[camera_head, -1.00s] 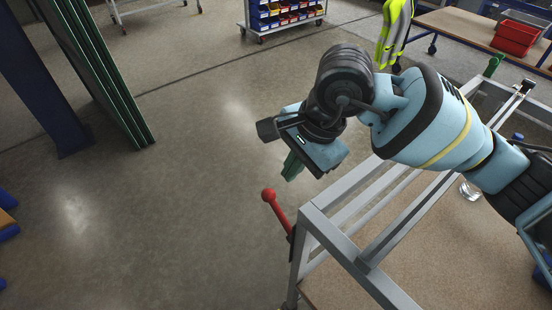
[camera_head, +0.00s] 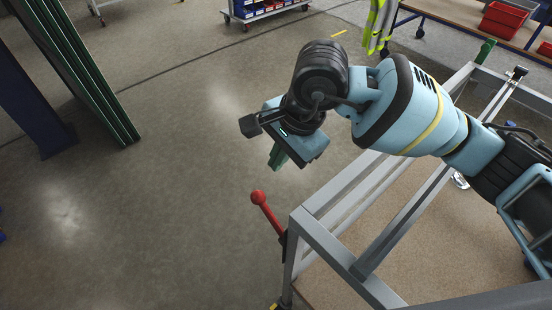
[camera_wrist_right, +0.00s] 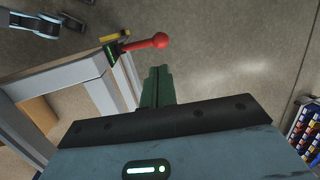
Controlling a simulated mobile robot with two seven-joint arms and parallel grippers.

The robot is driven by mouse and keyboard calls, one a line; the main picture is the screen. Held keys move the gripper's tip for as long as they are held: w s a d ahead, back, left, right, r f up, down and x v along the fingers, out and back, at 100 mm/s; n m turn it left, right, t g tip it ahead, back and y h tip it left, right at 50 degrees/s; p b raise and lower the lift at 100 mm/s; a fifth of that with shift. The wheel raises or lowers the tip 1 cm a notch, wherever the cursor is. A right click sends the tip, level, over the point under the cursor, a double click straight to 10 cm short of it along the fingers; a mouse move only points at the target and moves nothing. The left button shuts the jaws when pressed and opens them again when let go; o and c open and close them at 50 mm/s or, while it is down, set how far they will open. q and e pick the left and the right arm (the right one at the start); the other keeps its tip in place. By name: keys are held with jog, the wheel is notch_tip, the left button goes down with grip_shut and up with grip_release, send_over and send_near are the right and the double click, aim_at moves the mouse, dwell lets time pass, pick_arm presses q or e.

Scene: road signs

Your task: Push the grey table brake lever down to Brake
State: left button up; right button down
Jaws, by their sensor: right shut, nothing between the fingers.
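The grey-framed table (camera_head: 318,232) stands at the lower right. A lever with a red shaft and ball knob (camera_head: 257,197) is fixed at its near left corner post and sticks up, tilted left, over the floor. The lever also shows at the top of the right wrist view (camera_wrist_right: 146,43). My right gripper (camera_head: 277,157) points down, above and slightly right of the knob in the head view. Its green fingers (camera_wrist_right: 157,86) are together, empty and apart from the lever. The lever's lower end is partly hidden by the post. My left gripper is out of view.
The table has grey rails around a tan board (camera_head: 420,225). Green panels (camera_head: 85,75) and a blue post stand at the left. A bin cart (camera_head: 265,8), a hi-vis vest (camera_head: 378,25) and a bench with a red bin (camera_head: 503,20) are behind. The floor left of the lever is clear.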

aim_at(261, 195)
jog(key=x, duration=1.1)
jog(key=shift+f, duration=0.3)
